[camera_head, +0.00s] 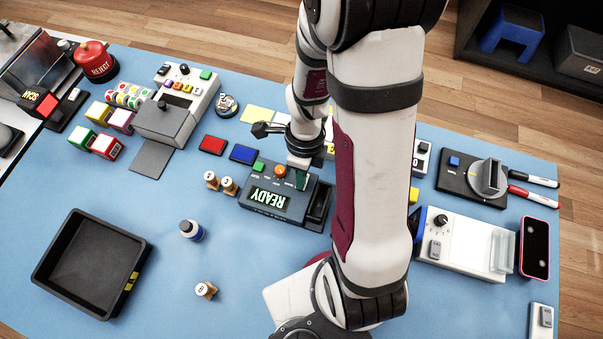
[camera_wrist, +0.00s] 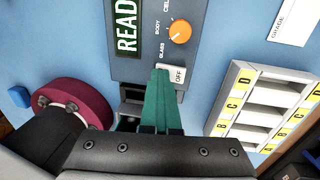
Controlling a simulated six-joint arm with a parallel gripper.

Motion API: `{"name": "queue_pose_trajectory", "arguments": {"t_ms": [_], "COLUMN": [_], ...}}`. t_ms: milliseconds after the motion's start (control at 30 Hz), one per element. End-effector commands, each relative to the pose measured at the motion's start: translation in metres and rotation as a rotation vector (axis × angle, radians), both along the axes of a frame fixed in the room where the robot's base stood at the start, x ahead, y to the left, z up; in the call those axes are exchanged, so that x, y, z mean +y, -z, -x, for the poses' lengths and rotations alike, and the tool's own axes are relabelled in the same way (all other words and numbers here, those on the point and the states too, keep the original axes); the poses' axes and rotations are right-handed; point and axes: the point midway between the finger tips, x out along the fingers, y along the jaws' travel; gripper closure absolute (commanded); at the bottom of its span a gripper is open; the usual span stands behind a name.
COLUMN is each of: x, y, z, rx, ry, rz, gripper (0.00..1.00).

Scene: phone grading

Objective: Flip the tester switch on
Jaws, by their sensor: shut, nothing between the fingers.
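The tester (camera_head: 275,207) is a dark grey box in the middle of the table in the head view. Its lit green display reads READY, also in the wrist view (camera_wrist: 127,26). An orange knob (camera_wrist: 179,31) sits beside the display, with labels such as BODY and GLASS. The tester switch (camera_wrist: 179,74) is a white rocker marked OFF, below the knob in the wrist view. My gripper (camera_wrist: 161,72) is shut and empty, its green fingertips right at the switch's left edge. I cannot tell whether they touch it. In the head view, my arm hides part of the tester.
A white rack (camera_wrist: 232,78) with yellow letter labels stands right of the tester in the wrist view. In the head view, red (camera_head: 212,145) and blue (camera_head: 243,154) blocks and small stamps (camera_head: 229,186) lie near the tester. A black tray (camera_head: 50,262) stands at left; the front-middle table is mostly clear.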

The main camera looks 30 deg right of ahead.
Motion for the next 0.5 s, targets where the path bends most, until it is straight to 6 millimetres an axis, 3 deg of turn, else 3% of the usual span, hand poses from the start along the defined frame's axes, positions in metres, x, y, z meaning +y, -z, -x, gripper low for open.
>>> {"name": "queue_pose_trajectory", "arguments": {"t_ms": [500], "x": [-0.012], "y": [-0.002], "z": [-0.011], "rx": [0.0], "ry": [-0.003], "rz": [0.002], "gripper": [1.0]}}
